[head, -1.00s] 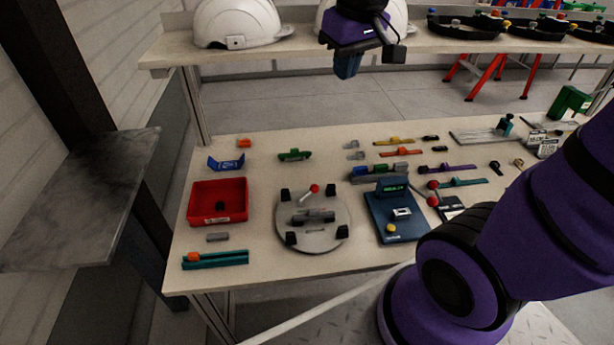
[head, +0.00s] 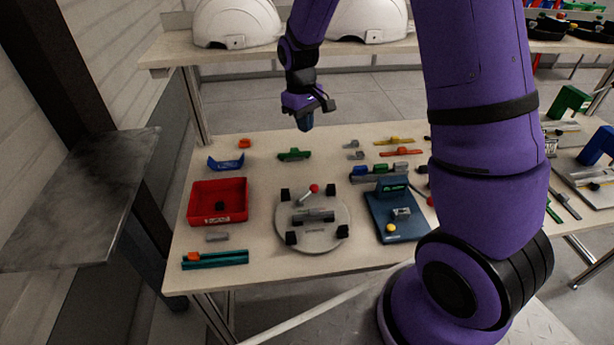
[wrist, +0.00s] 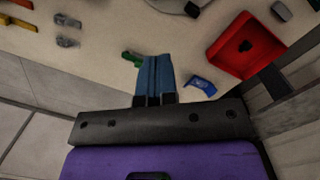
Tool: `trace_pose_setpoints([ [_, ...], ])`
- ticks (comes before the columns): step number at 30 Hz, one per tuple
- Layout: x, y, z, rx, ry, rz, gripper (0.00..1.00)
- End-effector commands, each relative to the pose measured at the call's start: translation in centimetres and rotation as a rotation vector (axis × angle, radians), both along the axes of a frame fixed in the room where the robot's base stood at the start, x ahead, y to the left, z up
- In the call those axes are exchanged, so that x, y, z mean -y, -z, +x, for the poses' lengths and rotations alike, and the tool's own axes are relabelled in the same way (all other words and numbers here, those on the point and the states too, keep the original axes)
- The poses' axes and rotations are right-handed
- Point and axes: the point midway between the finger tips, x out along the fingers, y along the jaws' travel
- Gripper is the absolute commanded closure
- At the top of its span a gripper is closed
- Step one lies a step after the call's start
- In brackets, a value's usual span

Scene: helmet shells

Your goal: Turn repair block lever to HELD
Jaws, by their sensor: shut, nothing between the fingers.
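A second red-knobbed lever (head: 431,201) shows beside the blue fixture (head: 408,229), partly hidden by my arm. I cannot tell from the pictures which one is the repair block lever, nor read any HELD mark. My gripper (head: 305,124) hangs above the far edge of the table, behind the round plate and apart from both levers. In the wrist view its blue fingers (wrist: 155,75) are shut and empty.
A red bin (head: 205,213) stands at the left, with a blue bracket (head: 226,163) and a green part (head: 294,154) behind it. A teal part (head: 215,259) lies at the front left. White helmets (head: 237,22) sit on the back shelf.

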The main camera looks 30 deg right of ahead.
Motion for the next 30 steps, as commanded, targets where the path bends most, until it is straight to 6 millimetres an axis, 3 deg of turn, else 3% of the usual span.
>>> trace_pose_setpoints([
  [3,0.0,3.5,0.9,-0.041,-0.026,-0.008,1.00],
  [9,0.0,7.7,1.8,-0.087,-0.060,-0.017,1.00],
  [20,0.1,10.8,1.8,-0.106,-0.074,-0.021,1.00],
  [30,0.6,16.3,0.8,-0.107,-0.074,-0.021,1.00],
])
